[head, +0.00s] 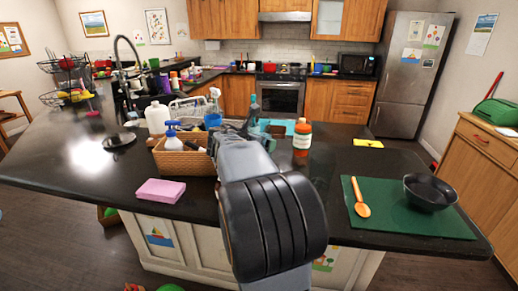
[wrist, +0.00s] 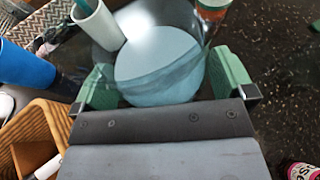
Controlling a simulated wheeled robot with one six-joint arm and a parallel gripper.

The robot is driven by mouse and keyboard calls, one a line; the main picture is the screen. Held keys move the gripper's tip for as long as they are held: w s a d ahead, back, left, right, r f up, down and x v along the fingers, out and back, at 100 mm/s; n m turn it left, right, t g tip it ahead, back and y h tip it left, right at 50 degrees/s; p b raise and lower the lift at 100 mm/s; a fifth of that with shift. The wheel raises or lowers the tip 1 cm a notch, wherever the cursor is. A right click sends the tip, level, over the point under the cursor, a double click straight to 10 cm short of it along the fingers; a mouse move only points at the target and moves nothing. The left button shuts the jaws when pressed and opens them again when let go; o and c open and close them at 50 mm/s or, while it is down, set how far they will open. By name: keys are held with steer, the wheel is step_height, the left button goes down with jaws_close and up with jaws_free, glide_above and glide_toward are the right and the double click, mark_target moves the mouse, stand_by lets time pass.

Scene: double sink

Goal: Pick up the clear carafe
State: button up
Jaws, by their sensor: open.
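The clear carafe (wrist: 160,62) shows in the wrist view as a see-through round shape with a pale blue-grey disc in it. My gripper (wrist: 166,82) is open, with one green finger on the carafe's left and the other on its right. The carafe is between the fingers, and I cannot tell whether either finger touches it. In the head view my own arm hides most of the gripper, and I cannot make out the carafe clearly there.
An orange-and-white jar (head: 302,137) stands to the right. A green mat (head: 385,221) holds a dark bowl (head: 430,192) and a wooden spoon (head: 360,201).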

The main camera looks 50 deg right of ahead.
steer(key=shift+c, duration=0.5)
steer(key=c, duration=1)
steer(key=shift+r, duration=0.1)
steer(key=shift+c, duration=0.4)
steer(key=shift+r, duration=0.1)
